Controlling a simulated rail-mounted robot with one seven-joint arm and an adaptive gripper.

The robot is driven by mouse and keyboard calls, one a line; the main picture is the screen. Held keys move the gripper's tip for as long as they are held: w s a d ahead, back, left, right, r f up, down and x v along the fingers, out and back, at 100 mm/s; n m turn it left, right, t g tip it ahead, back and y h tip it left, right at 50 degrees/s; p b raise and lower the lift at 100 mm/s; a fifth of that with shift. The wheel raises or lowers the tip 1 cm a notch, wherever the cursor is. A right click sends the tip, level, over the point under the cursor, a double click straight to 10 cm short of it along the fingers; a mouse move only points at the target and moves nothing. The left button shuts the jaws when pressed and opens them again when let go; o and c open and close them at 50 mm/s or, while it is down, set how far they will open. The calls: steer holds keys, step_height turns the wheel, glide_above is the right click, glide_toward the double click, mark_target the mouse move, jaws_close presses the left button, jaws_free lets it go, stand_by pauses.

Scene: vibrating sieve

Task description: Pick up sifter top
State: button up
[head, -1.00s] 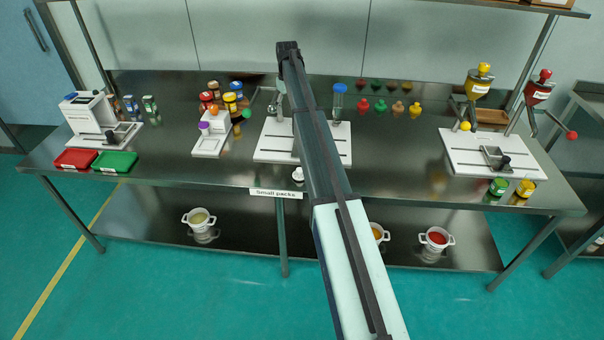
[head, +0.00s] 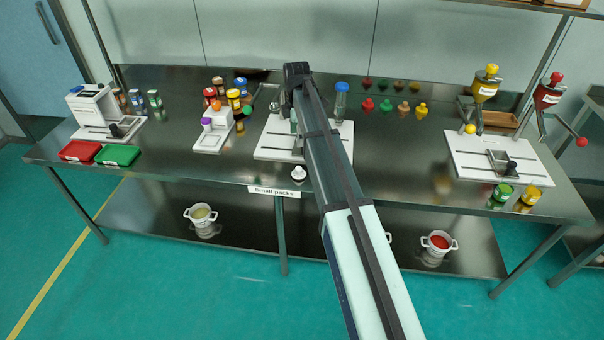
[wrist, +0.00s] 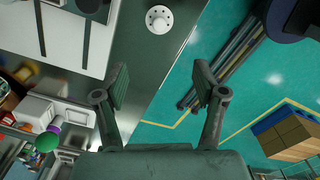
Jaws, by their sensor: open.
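A small white round piece with dark spots, which looks like the sifter top, (wrist: 159,19) lies at the top middle of the wrist view. It rests on the dark table near its front edge. In the head view it shows (head: 299,174) just left of my arm, above the label "Small packs". My gripper (wrist: 160,85) is open, with nothing between its fingers. In the wrist view the piece is beyond the fingertips, apart from them. In the head view my arm hides the gripper fingers.
A white base plate (head: 272,151) stands behind the piece, partly hidden by my arm. A clear tube with a blue cap (head: 341,100) stands at its back. Red and green trays (head: 118,155) lie at the left. A white dispenser station (head: 467,164) stands at the right.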

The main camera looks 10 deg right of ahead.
mark_target(297, 168)
step_height(297, 168, down, 12)
steer(key=p, duration=0.3)
steer(key=shift+r, duration=0.2)
steer(key=shift+f+p, duration=1.3)
steer(key=shift+f, duration=1.35)
steer(key=c, duration=0.5)
